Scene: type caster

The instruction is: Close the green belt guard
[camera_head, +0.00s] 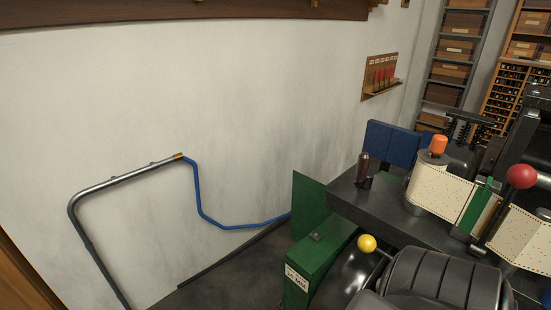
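A green box-like housing (318,252) with a white label sits on the left side of the machine, low in the picture. An upright green panel (309,201) stands behind it, beside the dark machine bed, like an open flap. I cannot tell for certain which of these green parts is the belt guard. A dark round part (345,278) shows at the housing's right, partly hidden by the black ribbed shape in front.
A yellow-knobbed lever (367,243) stands right of the housing. The machine bed (385,212) carries a paper ribbon (437,194), an orange knob (439,144) and a red ball (521,176). A blue hose (203,208) and metal pipe (100,184) run along the left wall.

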